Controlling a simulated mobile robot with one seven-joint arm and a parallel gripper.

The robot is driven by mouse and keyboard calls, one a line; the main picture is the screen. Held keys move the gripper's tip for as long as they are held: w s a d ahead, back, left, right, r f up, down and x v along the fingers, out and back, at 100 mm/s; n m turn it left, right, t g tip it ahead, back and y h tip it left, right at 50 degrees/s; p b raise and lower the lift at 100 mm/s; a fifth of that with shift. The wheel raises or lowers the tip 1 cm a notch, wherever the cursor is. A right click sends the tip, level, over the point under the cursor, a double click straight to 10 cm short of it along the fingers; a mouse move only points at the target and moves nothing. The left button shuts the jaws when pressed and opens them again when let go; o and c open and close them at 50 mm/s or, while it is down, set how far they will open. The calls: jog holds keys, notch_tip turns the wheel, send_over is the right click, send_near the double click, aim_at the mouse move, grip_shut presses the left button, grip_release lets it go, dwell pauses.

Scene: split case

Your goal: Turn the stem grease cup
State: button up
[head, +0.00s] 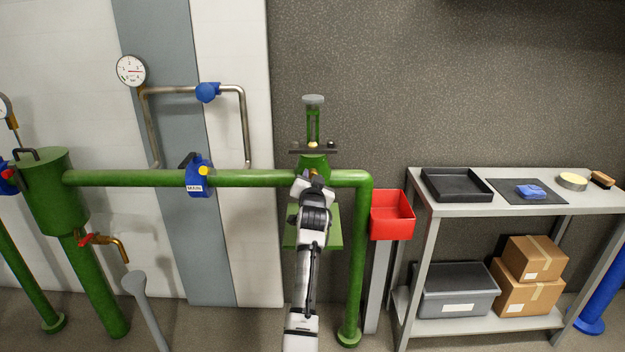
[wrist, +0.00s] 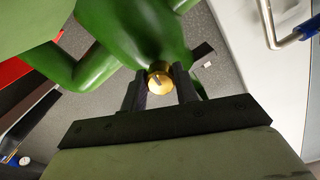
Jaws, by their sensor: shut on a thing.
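The stem grease cup is a small brass cap (wrist: 160,76) on the side of the green valve body (wrist: 130,30), with a dark mark on its face. In the wrist view my gripper (wrist: 160,86) has one dark finger on each side of the cap and is shut on it. In the head view my gripper (head: 313,178) reaches up to the green valve (head: 313,162) on the pipe. A little brass shows there, and my arm hides most of the cup.
A green pipe (head: 270,178) runs left from the valve and bends down at its right. A red bin (head: 393,236) stands close to the right. Farther right is a grey bench (head: 430,208) with a black tray (head: 457,198) and a blue cloth (head: 531,191).

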jog(key=o, duration=1)
jog(key=shift+c, duration=0.2)
jog(key=s+b, duration=0.1)
jog(key=s, duration=1.2)
jog(key=shift+s+b, duration=0.4)
